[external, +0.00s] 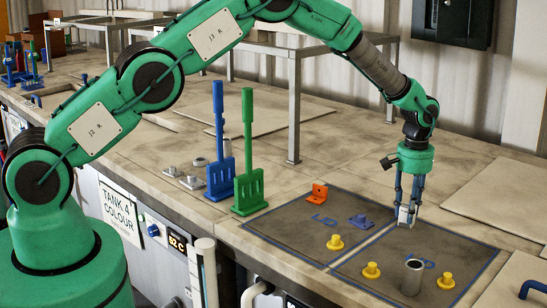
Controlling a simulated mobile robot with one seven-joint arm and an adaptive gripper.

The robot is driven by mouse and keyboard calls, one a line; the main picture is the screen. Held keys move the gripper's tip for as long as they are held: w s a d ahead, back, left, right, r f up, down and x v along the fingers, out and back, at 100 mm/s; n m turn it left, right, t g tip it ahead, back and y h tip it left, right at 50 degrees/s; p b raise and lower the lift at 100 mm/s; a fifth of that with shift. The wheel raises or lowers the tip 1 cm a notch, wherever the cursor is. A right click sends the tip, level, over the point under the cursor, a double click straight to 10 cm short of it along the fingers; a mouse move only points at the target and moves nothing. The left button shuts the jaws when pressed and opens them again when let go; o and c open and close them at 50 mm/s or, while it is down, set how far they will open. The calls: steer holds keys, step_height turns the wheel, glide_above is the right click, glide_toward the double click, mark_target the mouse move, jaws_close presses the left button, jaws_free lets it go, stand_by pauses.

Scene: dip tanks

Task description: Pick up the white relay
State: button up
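A small whitish block (405,216), which looks like the white relay, shows between and just below the fingertips. It is at or close to the mat surface. The fingers are beside it, but at this size I cannot tell whether they press on it or stand apart from it. Part of the block is hidden by the fingers.
Tall blue (220,170) and green (248,185) paddles stand left. A flat board (500,195) lies right.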

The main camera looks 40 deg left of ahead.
steer(key=shift+r, duration=0.15)
steer(key=shift+c, duration=0.2)
steer(key=shift+r+b, duration=0.3)
steer(key=shift+r, duration=0.4)
step_height(320, 180, up, 2)
steer(key=shift+b, duration=0.35)
steer(key=s+a+r+b, duration=0.1)
steer(key=s+a+b, duration=0.2)
steer(key=s, duration=1.2)
steer(key=shift+a+r, duration=0.2)
steer(key=shift+a, duration=1.05)
